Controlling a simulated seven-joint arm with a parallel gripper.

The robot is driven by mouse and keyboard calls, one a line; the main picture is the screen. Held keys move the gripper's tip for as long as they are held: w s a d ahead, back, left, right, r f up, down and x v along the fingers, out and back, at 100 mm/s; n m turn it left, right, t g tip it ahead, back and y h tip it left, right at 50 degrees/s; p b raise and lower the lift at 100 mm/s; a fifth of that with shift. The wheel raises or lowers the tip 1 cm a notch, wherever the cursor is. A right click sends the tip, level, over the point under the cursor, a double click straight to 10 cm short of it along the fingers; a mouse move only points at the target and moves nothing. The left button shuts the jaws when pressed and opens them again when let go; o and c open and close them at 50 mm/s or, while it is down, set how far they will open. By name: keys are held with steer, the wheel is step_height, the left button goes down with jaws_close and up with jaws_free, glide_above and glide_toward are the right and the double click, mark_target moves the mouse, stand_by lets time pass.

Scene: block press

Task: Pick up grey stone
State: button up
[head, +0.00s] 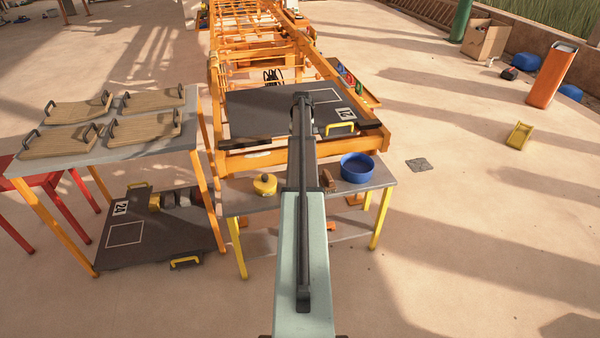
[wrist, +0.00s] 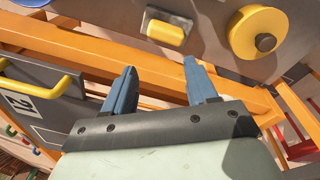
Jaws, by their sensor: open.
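Several small stones lie in a row on the dark low board (head: 130,245) at the left of the head view. They look tan, dark and greyish; one greyish stone (head: 182,197) is among them, but they are too small to tell apart surely. My gripper (wrist: 160,82) shows in the wrist view with its two blue fingers apart and nothing between them. It is over orange frame bars (wrist: 90,55), away from the stones. No stone shows clearly in the wrist view. In the head view my arm hides the gripper.
A low table (head: 285,205) holds a yellow knobbed disc (head: 265,185) and a blue bowl (head: 357,168). Behind it a dark board (head: 255,112) lies on the orange frame (head: 230,160). A taller table (head: 105,150) with wooden trays (head: 60,140) stands above the low board. Right floor is mostly open.

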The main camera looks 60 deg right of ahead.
steer(key=f+n, duration=0.3)
steer(key=n, duration=0.1)
steer(key=f+n, duration=0.3)
steer(key=n, duration=0.1)
steer(key=f+n+y, duration=0.1)
steer(key=f+n, duration=0.2)
steer(key=n, duration=0.1)
steer(key=shift+w+d+g, duration=0.1)
steer(key=shift+w+g, duration=0.1)
steer(key=shift+g, duration=0.2)
steer(key=shift+w+f, duration=0.15)
steer(key=shift+f, duration=1.2)
steer(key=shift+w+f, duration=0.15)
steer(key=shift+f, duration=1.15)
steer(key=shift+c, duration=0.2)
jaws_close()
